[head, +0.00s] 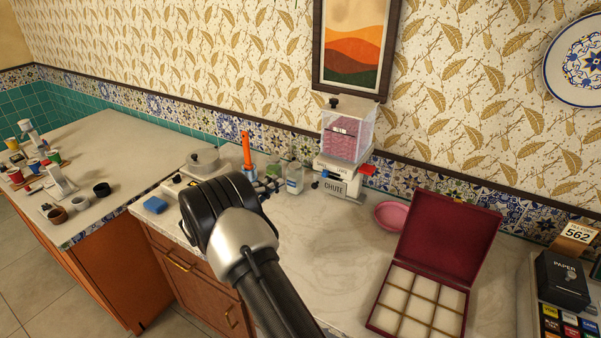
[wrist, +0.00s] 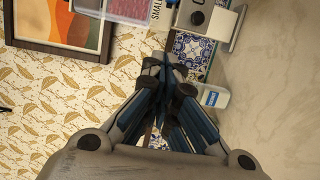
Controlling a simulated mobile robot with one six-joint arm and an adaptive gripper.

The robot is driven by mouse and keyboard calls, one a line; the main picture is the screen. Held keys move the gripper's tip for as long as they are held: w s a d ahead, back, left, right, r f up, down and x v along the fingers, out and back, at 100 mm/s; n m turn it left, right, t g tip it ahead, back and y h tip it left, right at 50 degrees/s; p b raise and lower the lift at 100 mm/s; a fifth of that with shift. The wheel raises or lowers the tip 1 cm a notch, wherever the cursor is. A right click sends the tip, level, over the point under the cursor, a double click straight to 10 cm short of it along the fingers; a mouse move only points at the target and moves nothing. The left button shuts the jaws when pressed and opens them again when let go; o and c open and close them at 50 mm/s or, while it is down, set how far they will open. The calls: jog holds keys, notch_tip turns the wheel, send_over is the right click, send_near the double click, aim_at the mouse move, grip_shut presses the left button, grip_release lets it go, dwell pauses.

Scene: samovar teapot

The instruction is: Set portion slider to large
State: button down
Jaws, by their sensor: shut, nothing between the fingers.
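The dispenser (head: 346,135) stands at the back of the counter against the wall, with a clear hopper of pink contents above a white base marked CHUTE. Small lettering runs along a white strip on its base (head: 335,166); the slider's setting is too small to read. In the wrist view, my gripper (wrist: 165,65) points toward the dispenser's hopper (wrist: 130,8), cut by the top edge beside lettering reading SMALL.
A small labelled bottle (head: 294,179) stands between my gripper and the dispenser. An orange-handled item (head: 247,150) and a lidded pot (head: 203,160) are further left. A pink bowl (head: 388,215) and an open maroon box (head: 446,243) are on the right. The counter's middle is clear.

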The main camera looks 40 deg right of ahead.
aim_at(325, 174)
jog(key=shift+s+d, duration=0.1)
jog(key=shift+d, duration=0.05)
jog(key=d, duration=0.3)
jog(key=s+d+b, duration=0.1)
jog(key=d, duration=0.3)
jog(key=d+b, duration=0.1)
jog(key=d, duration=0.3)
jog(key=shift+s, duration=0.2)
jog(key=shift+s+d, duration=0.15)
jog(key=shift+s, duration=0.3)
